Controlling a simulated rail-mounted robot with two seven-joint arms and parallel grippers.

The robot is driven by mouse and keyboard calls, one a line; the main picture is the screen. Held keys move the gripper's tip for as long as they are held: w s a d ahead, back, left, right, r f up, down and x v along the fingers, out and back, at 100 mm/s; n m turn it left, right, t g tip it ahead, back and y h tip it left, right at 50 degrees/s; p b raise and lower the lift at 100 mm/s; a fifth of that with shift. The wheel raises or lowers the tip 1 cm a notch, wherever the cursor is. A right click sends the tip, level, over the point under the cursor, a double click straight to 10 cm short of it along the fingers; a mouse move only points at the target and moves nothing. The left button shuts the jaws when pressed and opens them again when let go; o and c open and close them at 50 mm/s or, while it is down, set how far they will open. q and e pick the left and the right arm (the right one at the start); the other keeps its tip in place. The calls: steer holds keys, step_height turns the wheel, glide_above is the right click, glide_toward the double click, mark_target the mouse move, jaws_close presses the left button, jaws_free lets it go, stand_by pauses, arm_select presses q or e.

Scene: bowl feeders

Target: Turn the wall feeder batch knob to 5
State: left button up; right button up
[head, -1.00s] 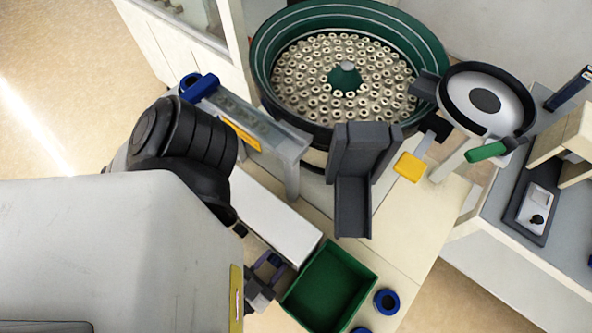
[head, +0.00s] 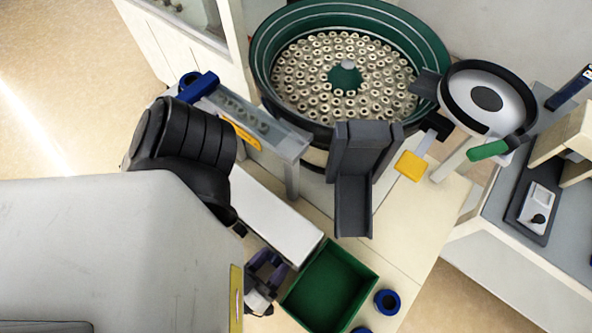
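A dark control panel (head: 522,226) lies on the grey bench at the right, with a pale plate that carries a small black knob (head: 538,218). The knob's setting is too small to read, and I cannot tell whether this is the wall feeder's batch knob. My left gripper (head: 262,282) is low in the picture, just left of the green bin and far from the panel. It is partly hidden by my own arm, and its opening cannot be made out. My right gripper is not in view.
A large green bowl feeder (head: 262,62) full of small rings stands at the back, with a grey chute (head: 353,205) in front. A round black-rimmed dish (head: 487,98) stands right of it. The green bin (head: 330,290) and blue rings (head: 387,302) are at the front.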

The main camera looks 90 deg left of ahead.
arm_select(q)
steer(key=shift+o, duration=0.7)
steer(key=shift+s+d, duration=0.15)
steer(key=p+v, duration=0.2)
steer(key=v, duration=1.1)
steer(key=shift+s+d, duration=0.15)
